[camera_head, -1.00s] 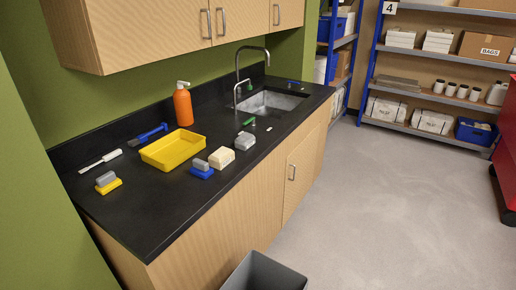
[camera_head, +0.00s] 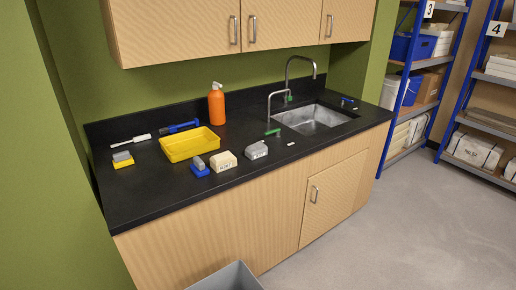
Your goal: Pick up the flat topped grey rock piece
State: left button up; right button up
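A grey rock piece (camera_head: 257,150) with a flattish top lies on the black counter (camera_head: 150,199), in front of the sink. A cream block (camera_head: 223,162) with dark markings on its front lies just left of it. Farther left are a blue-based piece with a grey top (camera_head: 200,167) and a yellow-based piece with a grey top (camera_head: 122,160). Neither of my grippers shows in the head view.
A yellow tray (camera_head: 190,144), an orange bottle (camera_head: 216,104), a blue tool (camera_head: 180,127) and a white-handled brush (camera_head: 131,140) are on the counter. A sink (camera_head: 312,119) with a tap is at right. A grey bin (camera_head: 228,277) stands on the floor in front. Open floor lies right.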

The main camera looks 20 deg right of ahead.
aim_at(258, 150)
jog(key=i+l+u, duration=0.15)
jog(key=l+u, duration=0.2)
jog(key=l, duration=1.1)
jog(key=l+u, duration=0.4)
jog(key=l, duration=1)
jog(key=k, duration=0.05)
